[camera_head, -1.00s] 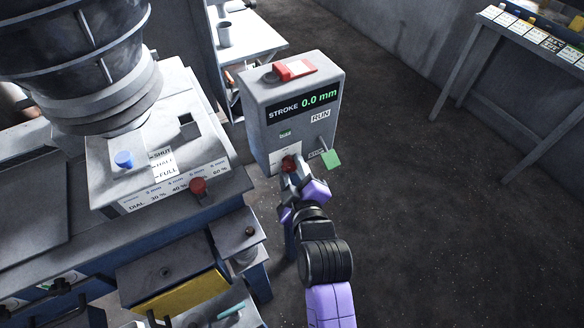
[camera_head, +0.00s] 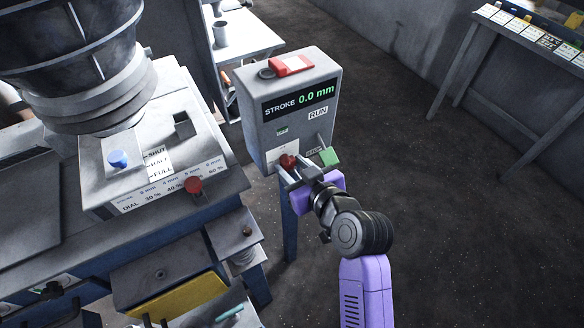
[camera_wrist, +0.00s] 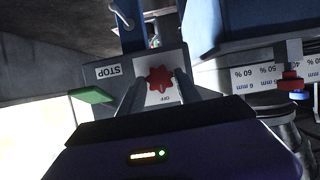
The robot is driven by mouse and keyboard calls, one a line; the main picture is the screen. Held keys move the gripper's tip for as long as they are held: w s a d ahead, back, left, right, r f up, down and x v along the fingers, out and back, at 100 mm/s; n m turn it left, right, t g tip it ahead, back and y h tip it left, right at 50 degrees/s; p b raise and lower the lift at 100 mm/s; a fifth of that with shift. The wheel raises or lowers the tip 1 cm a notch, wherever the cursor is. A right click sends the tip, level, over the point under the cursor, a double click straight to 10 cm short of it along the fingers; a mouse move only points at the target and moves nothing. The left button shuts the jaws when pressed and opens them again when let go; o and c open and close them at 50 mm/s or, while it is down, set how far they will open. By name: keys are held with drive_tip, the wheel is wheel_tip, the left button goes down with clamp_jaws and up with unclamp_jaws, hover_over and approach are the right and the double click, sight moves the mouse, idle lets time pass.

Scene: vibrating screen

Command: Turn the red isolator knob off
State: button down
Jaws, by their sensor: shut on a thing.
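The red isolator knob (camera_head: 287,161) sits low on the front of the grey control box (camera_head: 252,97). In the wrist view the red knob (camera_wrist: 160,79) is star-shaped, on a white plate with "OFF" printed on the side towards my gripper. My gripper (camera_head: 292,172) is at the knob, with its two fingers on either side of it, shut on it. In the wrist view my gripper's fingertips (camera_wrist: 161,88) flank the knob. The knob's pointer direction is not clear.
A green-ended lever (camera_head: 328,156) stands just right of the knob, near the STOP label. The display reads 0.0 mm. A red cover (camera_head: 292,66) is on top of the box. Another red knob (camera_head: 193,185) and a blue knob (camera_head: 118,158) are on the machine at left. The floor at right is clear.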

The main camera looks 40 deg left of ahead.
drive_tip(key=shift+f, duration=0.1)
idle(0.3)
drive_tip(key=c, duration=0.9)
unclamp_jaws()
drive_tip(key=shift+o, duration=0.2)
drive_tip(key=shift+d, duration=0.1)
drive_tip(key=b+v, duration=0.1)
drive_tip(key=v, duration=0.6)
drive_tip(key=shift+d+r, duration=0.25)
drive_tip(key=shift+d, duration=0.05)
drive_tip(key=shift+m, duration=0.3)
